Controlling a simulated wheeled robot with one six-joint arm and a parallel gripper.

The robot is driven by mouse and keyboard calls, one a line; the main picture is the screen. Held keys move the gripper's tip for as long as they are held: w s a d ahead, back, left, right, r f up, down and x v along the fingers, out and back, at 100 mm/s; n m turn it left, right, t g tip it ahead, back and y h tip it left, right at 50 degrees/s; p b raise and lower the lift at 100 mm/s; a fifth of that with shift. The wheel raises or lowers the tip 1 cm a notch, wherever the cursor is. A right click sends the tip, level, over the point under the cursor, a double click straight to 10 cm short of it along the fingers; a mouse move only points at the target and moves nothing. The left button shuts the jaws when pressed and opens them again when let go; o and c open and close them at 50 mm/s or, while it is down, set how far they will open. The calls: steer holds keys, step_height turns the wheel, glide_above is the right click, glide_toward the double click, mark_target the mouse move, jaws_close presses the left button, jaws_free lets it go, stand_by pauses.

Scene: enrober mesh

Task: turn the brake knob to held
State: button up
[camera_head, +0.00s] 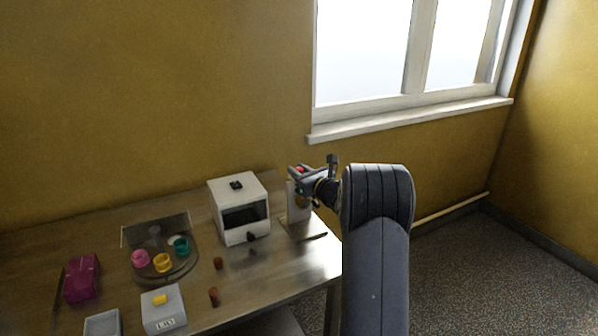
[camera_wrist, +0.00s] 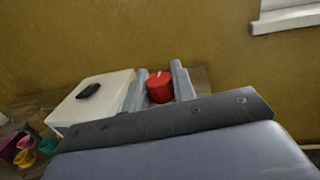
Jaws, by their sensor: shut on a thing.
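A red knob (camera_wrist: 160,89) with a pale pointer mark on top sits between the two grey fingers of my gripper (camera_wrist: 158,84) in the wrist view. My gripper is shut on the knob. In the head view my gripper (camera_head: 297,178) is at the top of a pale stand (camera_head: 297,212) on the table's right end, and only a bit of red shows there. The pointer mark is small, and no label for held can be read.
A white box (camera_head: 227,196) with a black knob on top and a dark window stands left of the stand. Further left are a round tray (camera_head: 183,268) with coloured cups, a magenta block (camera_head: 82,278) and a labelled grey box (camera_head: 163,309). Two small brown cylinders (camera_head: 214,296) stand near the front edge.

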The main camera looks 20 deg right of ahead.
steer(key=c, duration=0.4)
